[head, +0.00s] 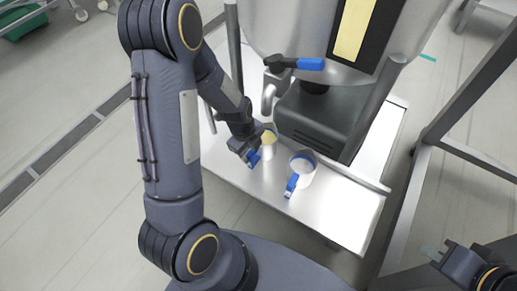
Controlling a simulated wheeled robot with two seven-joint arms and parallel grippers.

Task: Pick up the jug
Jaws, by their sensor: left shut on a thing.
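A light jug (268,150) with a yellowish inside and a blue handle stands upright on the metal shelf (345,212), or very close above it; I cannot tell which. My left gripper (252,155) is shut on this jug at its blue handle, on the jug's left side. The gripper partly hides the handle. A second white jug (305,172) with a blue rim and blue handle stands to its right, a small gap apart. My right gripper (430,251) is at the lower right, far from both jugs. Whether its fingers are open is unclear.
A large steel vessel (285,25) with a blue-handled tap (310,64) hangs over the shelf behind the jugs. A dark box (325,120) stands under it. Metal frame posts rise beside the shelf. The shelf's front right is clear.

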